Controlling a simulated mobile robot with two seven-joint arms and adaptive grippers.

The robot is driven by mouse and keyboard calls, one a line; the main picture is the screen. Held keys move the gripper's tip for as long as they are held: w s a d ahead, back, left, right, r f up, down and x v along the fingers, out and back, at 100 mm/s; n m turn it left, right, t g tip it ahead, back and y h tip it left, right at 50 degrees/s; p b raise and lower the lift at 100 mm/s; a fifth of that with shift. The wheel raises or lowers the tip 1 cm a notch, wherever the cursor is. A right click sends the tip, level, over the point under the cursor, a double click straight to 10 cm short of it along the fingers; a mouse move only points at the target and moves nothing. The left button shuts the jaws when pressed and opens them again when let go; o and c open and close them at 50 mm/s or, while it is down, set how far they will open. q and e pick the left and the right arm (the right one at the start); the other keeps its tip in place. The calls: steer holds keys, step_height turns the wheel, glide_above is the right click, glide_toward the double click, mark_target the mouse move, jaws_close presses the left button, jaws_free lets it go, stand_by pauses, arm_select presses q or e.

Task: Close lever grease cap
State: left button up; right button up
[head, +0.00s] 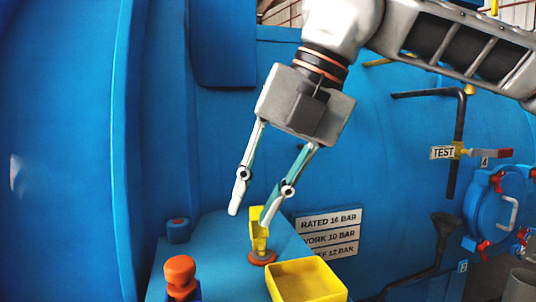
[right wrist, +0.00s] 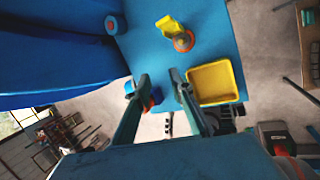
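The grease cap is a yellow lever-like piece (head: 258,241) standing up on a round orange-brown base (head: 262,258), on top of a blue block. In the right wrist view the yellow cap (right wrist: 168,25) and its base (right wrist: 184,41) lie beyond the fingertips. My right gripper (head: 251,216) is open, with its fingers pointing down. In the head view its right finger overlaps the cap's upper part; I cannot tell whether they touch. In the right wrist view the gripper (right wrist: 160,75) has nothing held between its fingers. My left gripper is not in view.
A yellow open tray (head: 334,291) sits at the block's front right. An orange knob (head: 180,272) stands front left, a blue round cap (head: 178,231) behind it. The large blue vessel wall (head: 350,130) rises behind, with a rating sign (head: 330,235) beside the block.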

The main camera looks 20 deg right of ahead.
step_height(320, 180, up, 6)
steer(key=d+n+t+h, duration=0.2)
steer(key=n+t+h, duration=0.1)
steer(key=t+h, duration=0.1)
steer(key=shift+w, duration=0.4)
steer(key=shift+f, duration=0.1)
